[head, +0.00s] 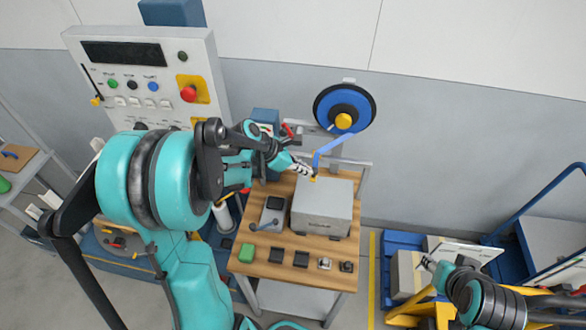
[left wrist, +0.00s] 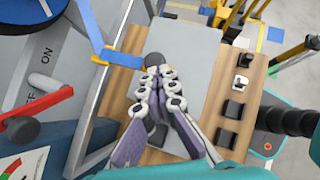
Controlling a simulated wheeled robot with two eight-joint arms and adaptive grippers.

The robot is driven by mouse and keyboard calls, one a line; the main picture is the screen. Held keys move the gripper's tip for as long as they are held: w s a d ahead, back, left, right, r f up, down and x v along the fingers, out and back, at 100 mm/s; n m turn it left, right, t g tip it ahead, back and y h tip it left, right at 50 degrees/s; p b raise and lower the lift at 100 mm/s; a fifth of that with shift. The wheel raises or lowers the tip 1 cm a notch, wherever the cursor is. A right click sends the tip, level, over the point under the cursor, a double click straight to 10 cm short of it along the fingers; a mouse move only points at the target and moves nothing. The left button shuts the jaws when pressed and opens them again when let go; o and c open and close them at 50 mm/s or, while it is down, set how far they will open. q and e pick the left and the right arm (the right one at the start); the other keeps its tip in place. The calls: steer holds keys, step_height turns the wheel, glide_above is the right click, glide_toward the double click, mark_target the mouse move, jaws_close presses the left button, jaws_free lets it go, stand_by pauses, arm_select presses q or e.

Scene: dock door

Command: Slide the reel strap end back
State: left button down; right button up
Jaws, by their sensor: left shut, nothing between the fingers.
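The reel (head: 343,108) is a black and blue disc with a yellow hub on the wall frame. Its blue strap (head: 329,142) runs down and left to an orange piece near the box. The fingers hide any contact with the strap. My right gripper (head: 426,263) is at the lower right, away from the strap, its fingers too small to judge.
The grey box (head: 322,224) stands on the wooden table (head: 258,266). A control panel (head: 140,75) stands left. Blue pallets and a yellow frame are at the right.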

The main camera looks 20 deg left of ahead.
arm_select(q)
steer(key=w+d+b, duration=0.1)
steer(key=w+d, duration=0.3)
steer(key=d, duration=1.2)
steer(key=shift+b, duration=0.4)
arm_select(e)
step_height(320, 180, down, 2)
arm_select(q)
steer(key=s+a+f+p+v, duration=0.1)
steer(key=v, duration=1.2)
steer(key=shift+a+f+p, duration=0.3)
steer(key=shift+f+p, duration=0.05)
steer(key=shift+p, duration=0.05)
arm_select(e)
steer(key=shift+a+v, duration=0.25)
steer(key=shift+v, duration=1)
arm_select(q)
steer(key=shift+s, duration=0.15)
arm_select(e)
steer(key=shift+s+f, duration=0.1)
steer(key=shift+s, duration=0.1)
